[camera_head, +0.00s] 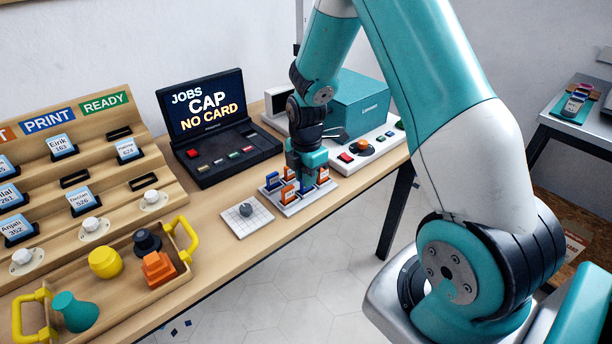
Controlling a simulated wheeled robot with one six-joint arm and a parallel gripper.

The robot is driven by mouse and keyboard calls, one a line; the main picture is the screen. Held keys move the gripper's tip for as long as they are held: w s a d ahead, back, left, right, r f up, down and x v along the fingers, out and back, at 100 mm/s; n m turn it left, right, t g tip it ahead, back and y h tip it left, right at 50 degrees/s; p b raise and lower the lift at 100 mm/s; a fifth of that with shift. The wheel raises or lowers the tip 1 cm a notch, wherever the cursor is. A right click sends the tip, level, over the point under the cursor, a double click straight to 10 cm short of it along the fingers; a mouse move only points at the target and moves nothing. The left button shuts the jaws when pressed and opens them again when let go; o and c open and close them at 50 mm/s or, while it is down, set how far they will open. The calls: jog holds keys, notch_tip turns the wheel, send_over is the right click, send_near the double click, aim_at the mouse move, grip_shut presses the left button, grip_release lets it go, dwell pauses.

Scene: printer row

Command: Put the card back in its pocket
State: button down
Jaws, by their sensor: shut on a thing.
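My gripper (306,178) is low over a small white holder (301,207) on the table and is shut on a small card, mostly hidden by the jaws. I cannot tell its colour or whether it touches the holder. Orange cards (288,194) and blue cards (272,181) stand upright in the holder around the jaws. A wooden rack (150,172) at left has PRINT and READY labels. It holds white-and-blue name cards, such as Eirik (61,146), and several empty dark slots, one of them a pocket (118,133) under READY.
A black console (212,112) reads "JOBS CAP NO CARD". A wooden tray (110,318) with yellow handles holds coloured parts. A teal printer (355,105) and a white button panel (372,148) stand behind.

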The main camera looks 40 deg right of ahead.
jog(key=shift+f, duration=0.1)
jog(key=c, duration=1.1)
grip_release()
jog(key=shift+c, duration=0.2)
jog(key=shift+r, duration=0.55)
notch_tip(320, 180, up, 11)
jog(key=s+a+r+m+y, duration=0.1)
jog(key=s+a+r+m, duration=0.25)
jog(key=a, duration=0.35)
jog(key=s+a+r+m+y, duration=0.1)
jog(key=s+a+r+m, duration=0.1)
jog(key=s+a+r, duration=0.35)
jog(key=s+a+r+m+y, duration=0.2)
jog(key=s+a+m, duration=0.4)
jog(key=s+a, duration=0.4)
jog(key=s, duration=0.3)
jog(key=shift+p, duration=0.3)
